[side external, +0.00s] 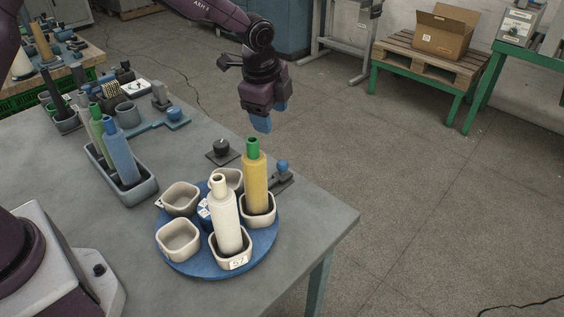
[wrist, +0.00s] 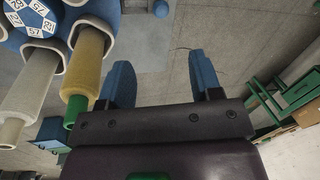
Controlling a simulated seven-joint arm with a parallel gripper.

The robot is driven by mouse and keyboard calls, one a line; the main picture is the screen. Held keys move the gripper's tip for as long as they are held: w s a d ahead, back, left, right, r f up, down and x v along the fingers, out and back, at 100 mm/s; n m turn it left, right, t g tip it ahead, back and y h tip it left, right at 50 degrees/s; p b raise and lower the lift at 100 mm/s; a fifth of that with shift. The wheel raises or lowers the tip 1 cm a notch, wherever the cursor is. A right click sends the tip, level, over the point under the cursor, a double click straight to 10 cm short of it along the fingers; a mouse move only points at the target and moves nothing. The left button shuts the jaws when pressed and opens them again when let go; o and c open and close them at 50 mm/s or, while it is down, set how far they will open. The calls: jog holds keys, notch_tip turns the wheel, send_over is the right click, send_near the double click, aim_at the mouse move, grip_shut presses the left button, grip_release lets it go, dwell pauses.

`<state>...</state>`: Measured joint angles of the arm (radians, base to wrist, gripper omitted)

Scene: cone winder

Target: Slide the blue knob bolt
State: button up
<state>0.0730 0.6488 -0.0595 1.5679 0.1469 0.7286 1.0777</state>
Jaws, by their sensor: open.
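The blue knob bolt (side external: 282,166) stands at the right side of the grey table, on a small dark bracket just behind the yellow bottle. In the wrist view its round blue knob (wrist: 160,8) shows at the top edge, ahead of the gap between my fingers. My gripper (side external: 263,124) hangs above and behind the knob, apart from it, with blue fingers pointing down. In the wrist view my gripper (wrist: 162,78) is open, with nothing between its fingers.
A blue turntable (side external: 190,268) with several cream cups holds a white bottle (side external: 228,225) and a yellow, green-necked bottle (side external: 256,178), close to the knob. A black dial (side external: 221,148) sits behind them. A grey tray (side external: 140,190) with bottles stands left.

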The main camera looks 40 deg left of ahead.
aim_at(282, 162)
jog(key=shift+m, duration=0.5)
jog(key=x, duration=1.5)
jog(key=shift+w+d+f, duration=0.2)
jog(key=shift+d+f, duration=0.05)
jog(key=shift+f, duration=0.1)
grip_shut()
jog(key=shift+s, duration=1.8)
grip_release()
